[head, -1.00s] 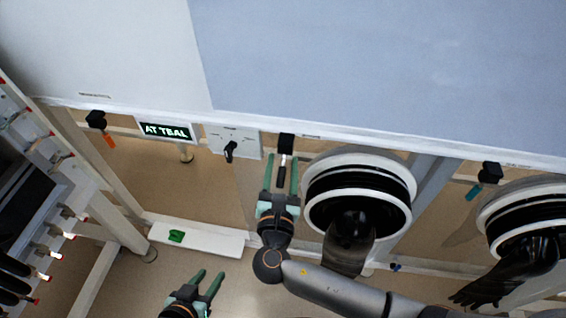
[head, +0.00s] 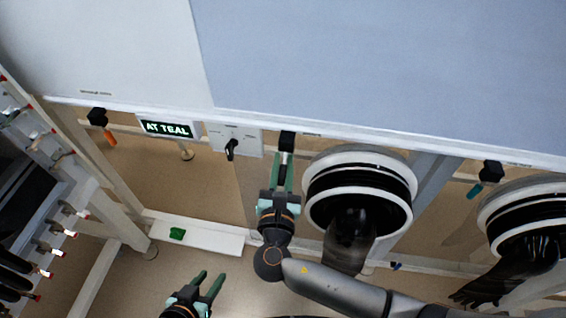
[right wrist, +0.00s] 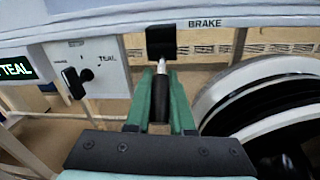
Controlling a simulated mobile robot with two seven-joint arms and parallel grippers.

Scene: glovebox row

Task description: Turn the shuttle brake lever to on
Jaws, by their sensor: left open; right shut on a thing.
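The brake lever (right wrist: 160,101) has a black grip and a light metal shaft, and hangs down from a black block (right wrist: 161,42) beside the label BRAKE in the right wrist view. In the head view the block (head: 287,141) sits on the rail left of the first glove port. My right gripper (head: 282,172) is shut on the lever, with one green finger on each side of the grip; it also shows in the right wrist view (right wrist: 160,100). The fingers hide part of the lever in the head view. My left gripper (head: 208,284) is open and empty, low in the head view.
A selector panel (head: 246,142) with a black knob (head: 231,149) and a sign (head: 166,128) reading AT TEAL are to the left. A black-gloved port (head: 402,212) stands close right of my right gripper. A white shelf (head: 215,244) holds a green piece (head: 177,233).

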